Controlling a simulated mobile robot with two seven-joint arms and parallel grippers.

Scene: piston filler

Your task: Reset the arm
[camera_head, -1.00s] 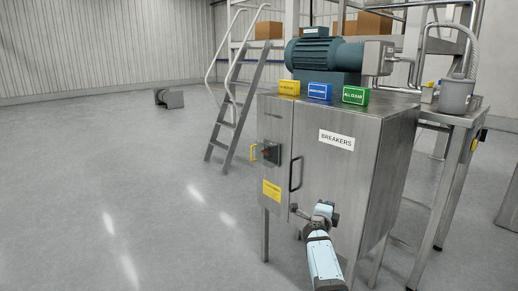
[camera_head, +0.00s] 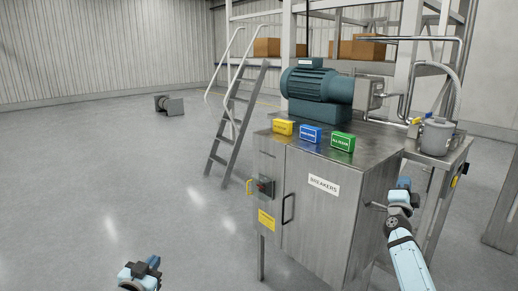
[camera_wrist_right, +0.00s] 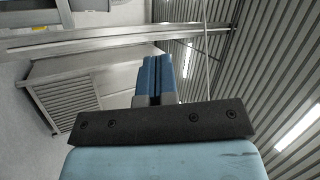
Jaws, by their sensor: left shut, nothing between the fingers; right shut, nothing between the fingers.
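My right gripper (camera_head: 404,184) is shut and empty, raised in front of the right side of the steel cabinet in the head view. In the right wrist view its blue fingers (camera_wrist_right: 153,76) are together with nothing between them, and walls and ceiling lights lie beyond. My left gripper (camera_head: 153,263) is shut and empty at the bottom edge of the head view, over the floor and left of the cabinet. The steel cabinet (camera_head: 335,220) has a BREAKERS label, a black door handle (camera_head: 288,208) and a red and black switch (camera_head: 265,187). Its door looks closed.
On the cabinet top stand a yellow block (camera_head: 283,127), a blue block (camera_head: 311,133), a green block (camera_head: 342,141) and a teal motor (camera_head: 320,85). A grey pot (camera_head: 437,136) stands on a side table. A ladder (camera_head: 232,125) stands behind.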

